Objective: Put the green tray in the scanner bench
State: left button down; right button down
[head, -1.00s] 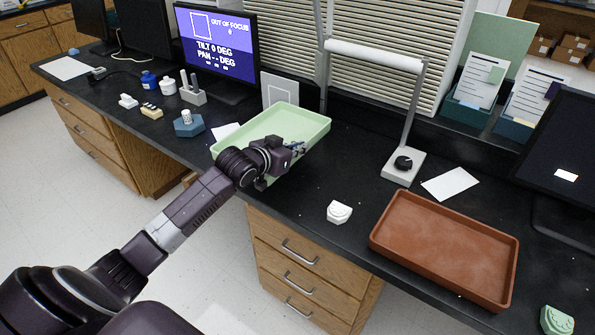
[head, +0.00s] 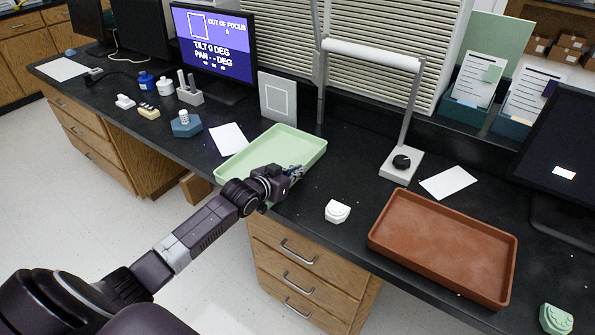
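The green tray (head: 262,146) is on the black bench, in front of the grey panel with a square outline (head: 278,98) and the screen reading "OUT OF FOCUS" (head: 213,42). It looks empty and flat. My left gripper (head: 292,173) is at the tray's right front rim, and its wrist hides part of the front wall. The fingers are small and partly hidden, so I cannot tell whether they grip the rim. My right gripper is not in view.
A lamp (head: 400,165) stands right of the tray. A white dental model (head: 337,211) and a brown tray (head: 440,245) are farther right. A white card (head: 228,139) and a blue hexagonal base (head: 186,128) are at the left. Bench between green tray and lamp is clear.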

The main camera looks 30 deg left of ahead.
pick_arm(q)
jog(key=c, duration=2.2)
grip_release()
jog(key=shift+f, duration=0.1)
jog(key=shift+o, duration=0.2)
jog(key=shift+s, duration=0.1)
jog(key=v, duration=1.2)
jog(key=shift+r+p, duration=0.2)
jog(key=shift+p, duration=0.2)
